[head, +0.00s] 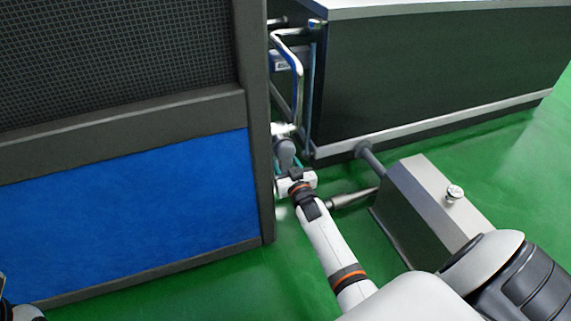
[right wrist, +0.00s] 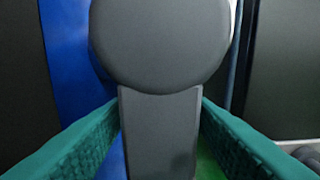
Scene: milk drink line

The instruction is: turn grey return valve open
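The grey return valve shows in the head view as a small grey rounded body (head: 286,153) in the gap between the blue-panelled unit and the dark cabinet. In the right wrist view it fills the middle, with a round grey hub (right wrist: 160,40) above and a flat grey handle (right wrist: 160,130) pointing down. My right gripper (head: 290,172) is at the valve. Its two teal fingers (right wrist: 160,112) stand on either side of the handle, their tips at its edges. Whether they press on it cannot be told.
The blue-panelled unit (head: 130,215) stands close on the left of the valve. The dark cabinet (head: 430,70) and bent metal pipes (head: 298,75) are behind it. A grey metal box (head: 425,205) with a pipe stands at the right. Green floor (head: 235,290) is free in front.

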